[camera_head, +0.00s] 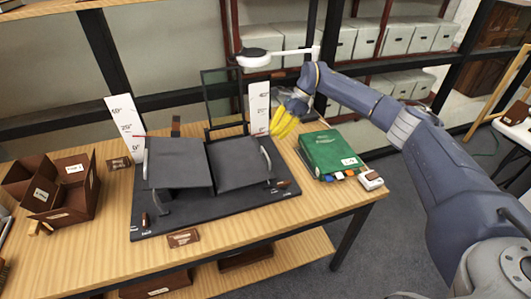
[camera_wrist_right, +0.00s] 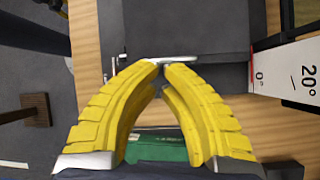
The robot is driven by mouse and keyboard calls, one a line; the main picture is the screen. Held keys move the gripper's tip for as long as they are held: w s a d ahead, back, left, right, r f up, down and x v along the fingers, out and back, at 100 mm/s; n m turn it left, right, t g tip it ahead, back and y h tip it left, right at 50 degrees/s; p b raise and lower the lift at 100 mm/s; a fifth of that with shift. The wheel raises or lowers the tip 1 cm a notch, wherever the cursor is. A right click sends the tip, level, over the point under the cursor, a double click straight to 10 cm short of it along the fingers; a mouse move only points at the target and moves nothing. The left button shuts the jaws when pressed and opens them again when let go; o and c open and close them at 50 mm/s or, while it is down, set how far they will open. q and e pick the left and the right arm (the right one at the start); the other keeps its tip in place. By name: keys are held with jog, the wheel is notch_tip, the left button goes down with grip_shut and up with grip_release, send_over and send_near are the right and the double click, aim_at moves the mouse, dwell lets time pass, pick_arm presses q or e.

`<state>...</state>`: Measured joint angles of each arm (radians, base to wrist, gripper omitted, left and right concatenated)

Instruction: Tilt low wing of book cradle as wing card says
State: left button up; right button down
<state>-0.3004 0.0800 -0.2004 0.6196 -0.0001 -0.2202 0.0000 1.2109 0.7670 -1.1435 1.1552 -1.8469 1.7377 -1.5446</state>
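The dark grey book cradle stands on a black base (camera_head: 215,212) on the wooden table. Its left wing (camera_head: 178,165) sits raised; its right wing (camera_head: 238,162) slopes and looks lower toward the right. A pale handle (camera_head: 267,160) is on the right wing's outer edge; it also shows in the wrist view (camera_wrist_right: 185,59). White angle cards stand behind, left (camera_head: 124,125) and right (camera_head: 259,108); the right card reads 0° and 20° in the wrist view (camera_wrist_right: 290,72). My right gripper (camera_head: 274,131) has its yellow fingertips together, just above and behind that handle, apparently empty. My left gripper is out of view.
A green book (camera_head: 330,150) lies right of the cradle, with small coloured items before it. Brown boxes (camera_head: 70,185) stand at the left. A brown label (camera_head: 183,238) lies at the front. A lamp arm (camera_head: 285,53) and dark frame (camera_head: 222,92) stand behind.

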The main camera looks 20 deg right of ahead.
jog(key=shift+w+a+f+n+h, duration=0.15)
jog(key=shift+w+f+n+h, duration=0.35)
jog(key=shift+f, duration=1.35)
jog(key=shift+w+a+f+n+h, duration=0.1)
jog(key=shift+w+f+n+h, duration=0.3)
jog(key=shift+f, duration=1.5)
jog(key=shift+w+a+f+n+h, duration=0.25)
jog(key=shift+f+h, duration=0.45)
jog(key=shift+f, duration=1.15)
jog(key=shift+s+d+r, duration=0.1)
jog(key=r, duration=0.2)
jog(key=a+r, duration=0.1)
jog(key=r, duration=0.2)
jog(key=a+r, duration=0.1)
jog(key=r, duration=0.1)
jog(key=shift+a+r, duration=0.25)
jog(key=shift+r, duration=0.25)
notch_tip(320, 180, up, 10)
jog(key=shift+a, duration=0.2)
